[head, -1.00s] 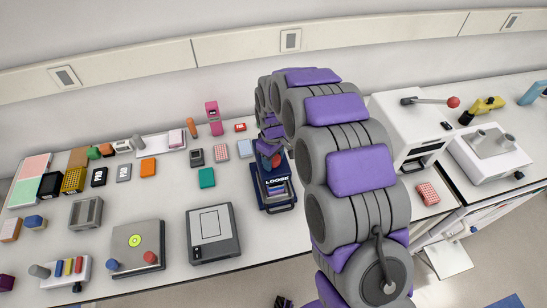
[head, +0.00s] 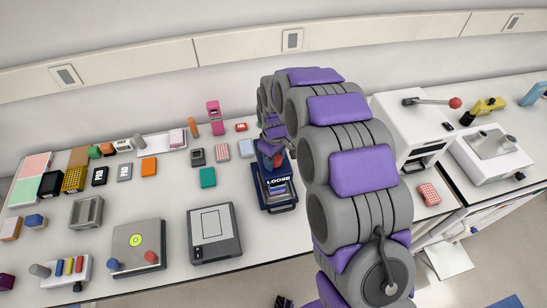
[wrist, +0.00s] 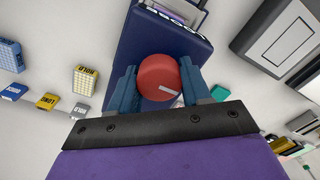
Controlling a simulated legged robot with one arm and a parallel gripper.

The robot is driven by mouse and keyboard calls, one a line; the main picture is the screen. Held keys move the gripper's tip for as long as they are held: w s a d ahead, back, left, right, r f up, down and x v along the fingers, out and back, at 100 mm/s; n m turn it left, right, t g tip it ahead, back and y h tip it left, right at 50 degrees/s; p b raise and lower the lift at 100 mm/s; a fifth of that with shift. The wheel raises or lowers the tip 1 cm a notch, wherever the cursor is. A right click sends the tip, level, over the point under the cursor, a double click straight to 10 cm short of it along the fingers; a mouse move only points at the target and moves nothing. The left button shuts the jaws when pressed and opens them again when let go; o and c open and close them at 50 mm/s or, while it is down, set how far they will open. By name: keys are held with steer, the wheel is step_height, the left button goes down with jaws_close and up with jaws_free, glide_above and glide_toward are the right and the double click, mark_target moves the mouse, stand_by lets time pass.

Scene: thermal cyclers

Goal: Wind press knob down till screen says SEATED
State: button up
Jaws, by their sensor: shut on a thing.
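The dark blue press (head: 262,200) stands on the bench, right of its middle in the head view. Its screen (head: 278,182) reads LOOSE. The round red press knob (wrist: 158,78) with a pale mark sits on top of the press in the wrist view, between the two blue fingers of my gripper (wrist: 160,85). The fingers are shut on the knob from both sides. In the head view, my arm and gripper partly hide the knob (head: 277,160) and the top of the press.
A grey tablet-like device (head: 214,233) lies left of the press. A teal block (head: 208,177) and several small blocks lie behind it. A white machine (head: 398,125) with a red-ended lever stands to the right. Bare bench lies between these things.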

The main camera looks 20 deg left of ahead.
stand_by(0.7)
steer(key=o, duration=1)
steer(key=shift+d, duration=0.1)
step_height(320, 180, up, 17)
steer(key=shift+w+r, duration=0.1)
steer(key=shift+r, duration=0.1)
